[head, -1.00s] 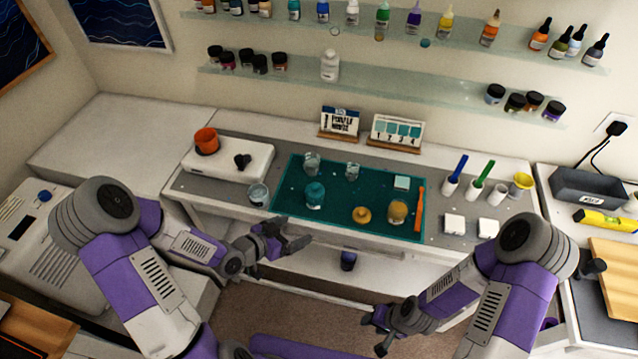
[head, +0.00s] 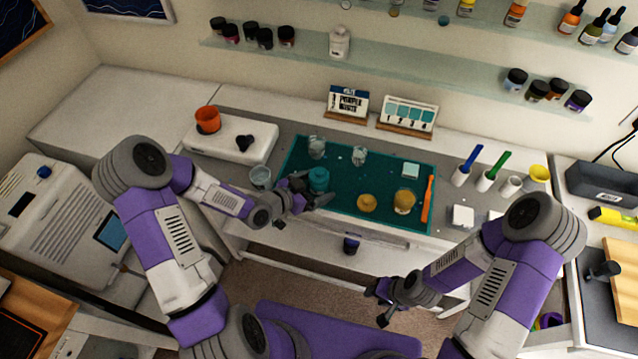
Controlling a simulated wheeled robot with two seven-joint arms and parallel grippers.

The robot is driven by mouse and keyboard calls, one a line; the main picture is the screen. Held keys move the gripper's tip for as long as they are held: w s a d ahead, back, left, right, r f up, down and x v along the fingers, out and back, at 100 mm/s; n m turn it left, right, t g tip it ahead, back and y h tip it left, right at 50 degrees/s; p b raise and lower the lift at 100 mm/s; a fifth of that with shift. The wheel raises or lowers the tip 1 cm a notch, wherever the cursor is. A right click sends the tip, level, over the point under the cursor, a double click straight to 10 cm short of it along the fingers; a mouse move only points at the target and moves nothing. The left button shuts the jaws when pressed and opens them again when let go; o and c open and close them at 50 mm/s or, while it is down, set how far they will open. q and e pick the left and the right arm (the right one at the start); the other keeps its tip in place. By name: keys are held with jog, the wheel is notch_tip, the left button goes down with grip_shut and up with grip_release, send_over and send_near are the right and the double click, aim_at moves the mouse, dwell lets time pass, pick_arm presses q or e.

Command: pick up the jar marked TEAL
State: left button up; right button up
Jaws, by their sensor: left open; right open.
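A teal jar (head: 319,178) stands on the left part of the dark green mat (head: 345,205); I cannot read a marking on it at this size. My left gripper (head: 314,194) is open at the jar, its fingers close around the jar's front and left side. I cannot tell whether they touch it. My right gripper (head: 378,305) is open and empty, low in front of the bench, well away from the jar.
Clear cups (head: 317,147) stand behind the jar, and another cup (head: 260,177) is to its left. A dark jar (head: 351,245) sits below the bench's front edge.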

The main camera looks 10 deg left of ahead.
pick_arm(q)
jog(key=shift+w, duration=0.1)
jog(key=shift+c, duration=0.3)
jog(key=c, duration=1.2)
jog(key=shift+c, duration=0.3)
jog(key=shift+r, duration=0.1)
